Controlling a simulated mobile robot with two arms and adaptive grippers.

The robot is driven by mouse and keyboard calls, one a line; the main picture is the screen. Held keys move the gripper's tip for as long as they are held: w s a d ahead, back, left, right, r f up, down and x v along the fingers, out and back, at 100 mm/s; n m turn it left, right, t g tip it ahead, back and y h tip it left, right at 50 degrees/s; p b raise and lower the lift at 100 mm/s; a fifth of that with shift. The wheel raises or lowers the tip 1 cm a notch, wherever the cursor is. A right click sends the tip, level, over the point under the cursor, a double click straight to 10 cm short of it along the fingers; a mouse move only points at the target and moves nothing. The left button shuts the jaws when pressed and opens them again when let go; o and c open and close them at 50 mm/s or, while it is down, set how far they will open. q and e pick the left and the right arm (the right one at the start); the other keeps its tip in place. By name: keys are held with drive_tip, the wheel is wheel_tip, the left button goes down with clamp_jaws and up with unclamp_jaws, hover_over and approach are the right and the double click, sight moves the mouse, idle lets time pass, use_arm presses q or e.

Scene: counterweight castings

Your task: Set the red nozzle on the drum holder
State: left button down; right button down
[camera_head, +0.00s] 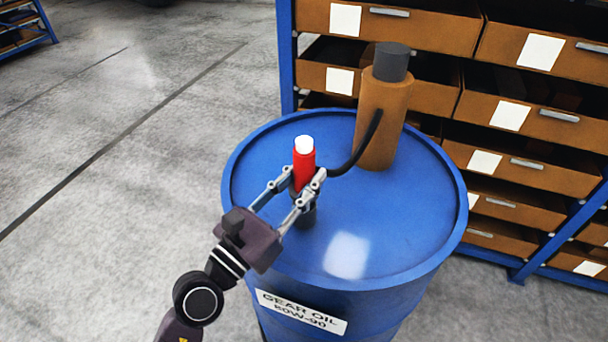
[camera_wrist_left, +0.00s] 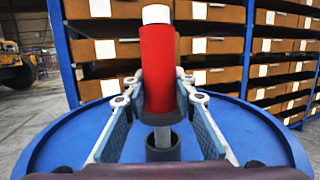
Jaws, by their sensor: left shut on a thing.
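The red nozzle (camera_head: 304,167) has a white tip at its top and stands upright above the blue drum's lid. My left gripper (camera_head: 305,187) is shut on it, with one finger on each side. In the left wrist view, the red nozzle (camera_wrist_left: 158,70) stands between the fingers, and its grey stem points down at the dark round drum holder (camera_wrist_left: 163,153). The stem's lower end overlaps the holder's opening; I cannot tell how deep it sits. In the head view the holder (camera_head: 305,217) is partly hidden by the fingers. My right gripper is out of view.
The blue drum (camera_head: 345,258) carries a brown cylinder with a dark cap (camera_head: 376,125) at the back of its lid. A black hose (camera_head: 360,155) runs from it toward the nozzle. Shelves of brown bins (camera_head: 530,115) stand behind.

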use_arm(q)
drive_tip(key=shift+f+b, duration=1.4)
drive_tip(key=shift+f, duration=0.35)
drive_tip(key=c, duration=1.5)
unclamp_jaws()
drive_tip(key=shift+f, duration=0.1)
drive_tip(key=v, duration=0.6)
drive_tip(key=shift+s+a, duration=0.1)
drive_tip(key=shift+s, duration=0.1)
drive_tip(key=shift+s+a, duration=0.25)
drive_tip(key=shift+s, duration=0.2)
drive_tip(key=shift+v, duration=2.3)
drive_tip(key=shift+w+a, duration=0.1)
